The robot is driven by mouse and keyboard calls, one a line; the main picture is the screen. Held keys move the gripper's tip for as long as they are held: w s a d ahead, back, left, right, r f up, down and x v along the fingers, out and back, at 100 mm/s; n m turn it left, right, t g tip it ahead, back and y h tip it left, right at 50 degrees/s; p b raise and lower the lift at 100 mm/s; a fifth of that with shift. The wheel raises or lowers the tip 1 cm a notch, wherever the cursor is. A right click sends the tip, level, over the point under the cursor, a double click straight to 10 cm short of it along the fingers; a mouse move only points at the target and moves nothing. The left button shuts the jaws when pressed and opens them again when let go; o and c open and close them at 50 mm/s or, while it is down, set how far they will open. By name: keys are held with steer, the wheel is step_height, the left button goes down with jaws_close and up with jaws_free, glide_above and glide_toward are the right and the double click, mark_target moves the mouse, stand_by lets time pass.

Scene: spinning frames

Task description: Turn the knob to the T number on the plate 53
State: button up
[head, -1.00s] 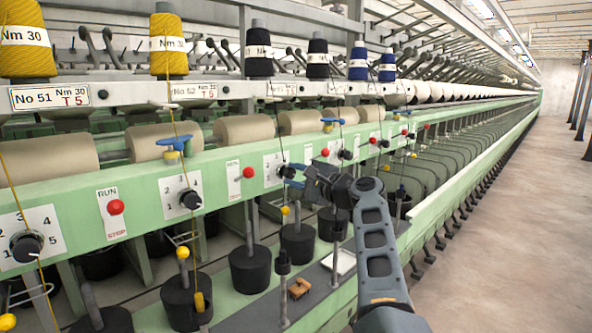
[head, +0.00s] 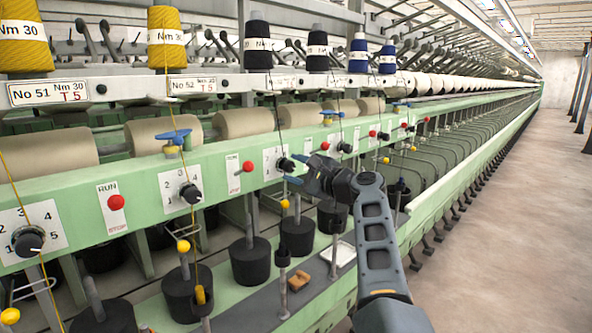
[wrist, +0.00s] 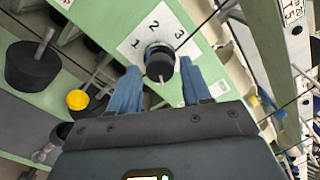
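The third dial along the green rail has a black knob (head: 285,164) on a white number card (head: 270,160). The plate (head: 284,82) above it is too small to read surely. My gripper (head: 293,170) is at this knob in the head view. In the wrist view the knob (wrist: 160,62) sits between the tips of my open gripper (wrist: 160,66), a blue finger on each side. Gaps show beside the knob, and I see no firm contact. The card (wrist: 150,32) shows 1, 2 and 3; the rest is hidden. I cannot tell the knob's setting.
Plates No 51 (head: 62,92) and No 52 (head: 192,85) both read T 5. Their knobs (head: 28,241) and (head: 190,193) are to the left. A red stop knob (head: 248,166) and black spindle weights (head: 250,262) are close by. The aisle floor (head: 500,220) is clear.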

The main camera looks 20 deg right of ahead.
steer(key=shift+o, duration=0.8)
steer(key=shift+a, duration=0.1)
steer(key=b+v, duration=0.1)
steer(key=v, duration=0.6)
steer(key=shift+s+d, duration=0.2)
steer(key=shift+s, duration=0.15)
